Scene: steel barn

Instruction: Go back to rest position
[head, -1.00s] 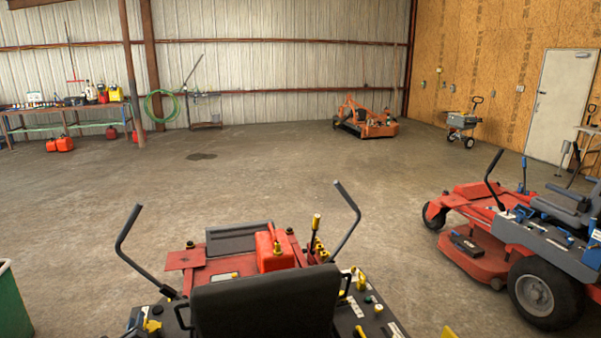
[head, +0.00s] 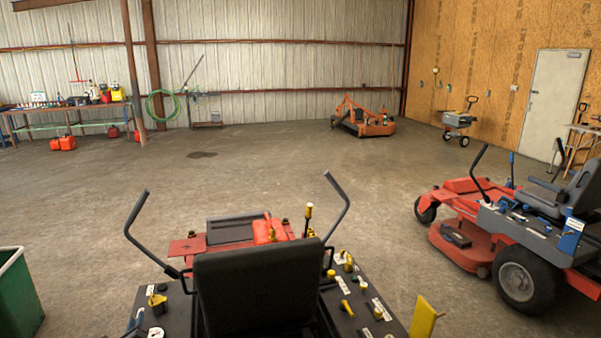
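I cannot make out either of my grippers in the head view, and no arm of mine clearly shows. Directly in front of me is a red and black riding mower (head: 345,305) seen from behind, with a dark seat (head: 258,285). Two bent black levers rise at its sides. A red container (head: 267,231) on it shows partly above the seat back. The task names no other object.
A second red mower (head: 462,256) stands close on the right. A green bin (head: 20,300) is at the lower left edge. A workbench (head: 75,108), an orange mower attachment (head: 365,122) and a small cart (head: 458,121) stand far off. The middle floor is clear.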

